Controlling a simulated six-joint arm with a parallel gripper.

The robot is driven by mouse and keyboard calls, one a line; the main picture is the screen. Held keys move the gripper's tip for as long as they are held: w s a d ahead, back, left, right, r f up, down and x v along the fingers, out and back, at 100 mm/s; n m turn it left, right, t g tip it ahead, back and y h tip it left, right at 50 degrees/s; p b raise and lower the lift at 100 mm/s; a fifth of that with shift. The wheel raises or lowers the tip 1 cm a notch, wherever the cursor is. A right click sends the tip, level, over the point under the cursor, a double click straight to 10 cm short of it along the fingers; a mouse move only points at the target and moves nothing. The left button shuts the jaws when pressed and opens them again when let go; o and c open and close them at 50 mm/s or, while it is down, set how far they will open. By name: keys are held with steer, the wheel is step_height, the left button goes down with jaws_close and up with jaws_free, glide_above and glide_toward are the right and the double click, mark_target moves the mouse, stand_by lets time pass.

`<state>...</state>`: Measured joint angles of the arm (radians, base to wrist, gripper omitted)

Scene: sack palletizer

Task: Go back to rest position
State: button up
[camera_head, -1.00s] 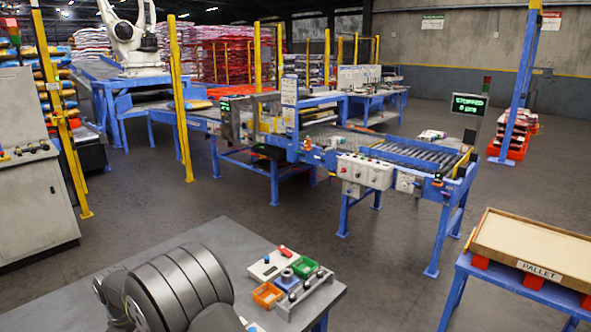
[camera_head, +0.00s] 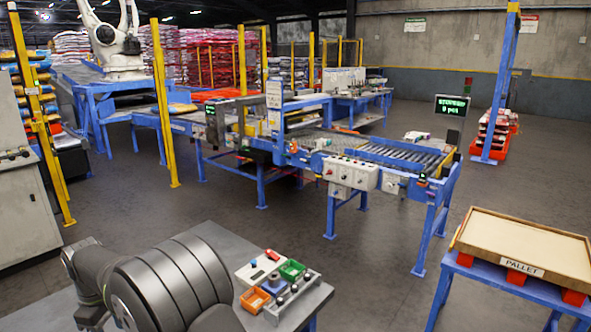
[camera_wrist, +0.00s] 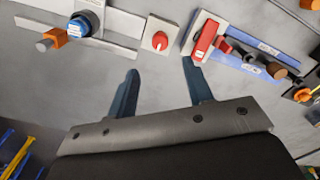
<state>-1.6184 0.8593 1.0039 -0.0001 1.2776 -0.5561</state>
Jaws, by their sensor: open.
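My gripper (camera_wrist: 160,85) shows in the wrist view with its two blue-grey fingers apart and nothing between them. It faces a grey control panel. A red knob (camera_wrist: 159,41) on a white plate lies just beyond the gap between the fingertips. A red switch handle (camera_wrist: 205,40) is past the right fingertip; I cannot tell if they touch. A blue round button (camera_wrist: 80,26) is at the upper left. In the head view only my arm's grey links show at the lower left; the gripper is hidden there.
A pallet stand (camera_head: 520,250) is at the right. Open floor lies between.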

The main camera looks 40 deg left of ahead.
step_height(320, 180, up, 8)
step_height(320, 180, down, 18)
steer(key=shift+r, duration=0.15)
steer(key=m, duration=0.3)
steer(key=shift+r+m, duration=0.1)
steer(key=shift+m, duration=0.3)
steer(key=m, duration=0.7)
steer(key=shift+m, duration=2.6)
